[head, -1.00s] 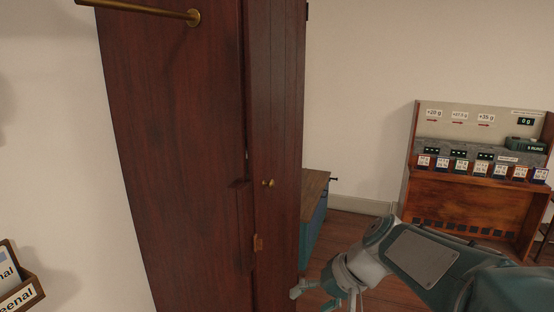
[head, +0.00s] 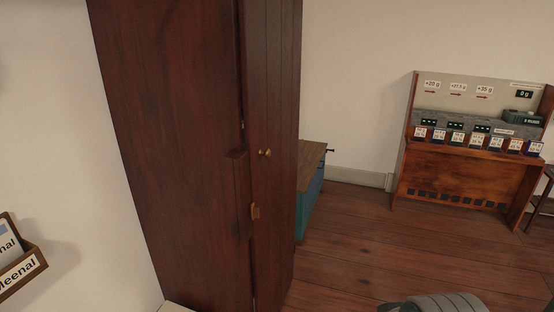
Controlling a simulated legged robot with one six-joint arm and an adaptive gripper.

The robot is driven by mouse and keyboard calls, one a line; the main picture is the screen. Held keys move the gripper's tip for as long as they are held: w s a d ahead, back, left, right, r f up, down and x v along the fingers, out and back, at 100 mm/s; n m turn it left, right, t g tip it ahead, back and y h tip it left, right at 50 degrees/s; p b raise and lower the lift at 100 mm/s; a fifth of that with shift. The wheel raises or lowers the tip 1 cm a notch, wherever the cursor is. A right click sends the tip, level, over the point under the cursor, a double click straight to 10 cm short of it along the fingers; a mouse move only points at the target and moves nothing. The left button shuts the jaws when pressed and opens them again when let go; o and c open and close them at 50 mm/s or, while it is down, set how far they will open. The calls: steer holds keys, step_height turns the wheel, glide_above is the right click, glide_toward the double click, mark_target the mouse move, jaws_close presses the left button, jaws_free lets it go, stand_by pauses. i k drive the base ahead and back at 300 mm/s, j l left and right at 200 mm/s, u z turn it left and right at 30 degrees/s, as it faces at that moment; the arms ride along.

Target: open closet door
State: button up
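The tall dark red-brown closet (head: 180,140) stands left of the middle in the head view. Its narrow plank front with the door (head: 274,100) is seen at a steep angle. A dark gap runs along the edge between the side panel and the front; I cannot tell whether the door is ajar. My gripper is not in view. A grey ribbed rounded part, probably mine, shows at the bottom right edge.
A teal cabinet with a wooden top (head: 311,190) stands just behind the closet. A wooden display desk (head: 455,172) with several labelled cards is at the far right. A labelled wall holder (head: 20,270) is at left. Wooden floor (head: 375,245) between is clear.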

mark_target(271, 31)
steer(key=i+l, duration=0.2)
steer(key=i, duration=0.2)
steer(key=i+l, duration=0.2)
steer(key=i, duration=0.15)
steer(key=i+l+u, duration=0.1)
steer(key=i+l, duration=0.15)
steer(key=i, duration=0.15)
